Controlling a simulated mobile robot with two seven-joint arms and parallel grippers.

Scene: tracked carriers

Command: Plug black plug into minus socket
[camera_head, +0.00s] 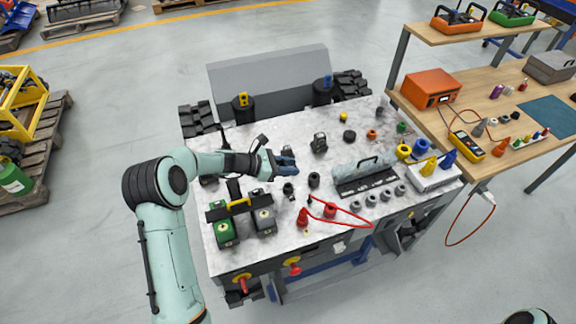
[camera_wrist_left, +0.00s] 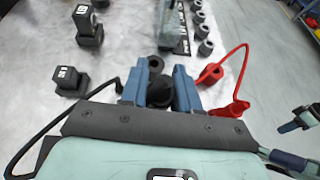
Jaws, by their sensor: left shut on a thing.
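My left gripper (camera_head: 288,169) is above the worktop with its blue fingers shut on the black plug (camera_wrist_left: 160,92). In the head view the black plug (camera_head: 288,189) shows just below the fingers. In the wrist view a black cable runs from beside the fingers to the lower left. A round black socket (camera_head: 314,180), which looks like the minus one, stands apart from the plug. The same socket (camera_wrist_left: 155,63) is just beyond the plug in the wrist view, partly hidden. Its marking cannot be read.
A red plug (camera_head: 303,217) with a red cable and a red socket (camera_head: 330,210) are close by. Green and grey blocks (camera_head: 223,232) stand at the front left.

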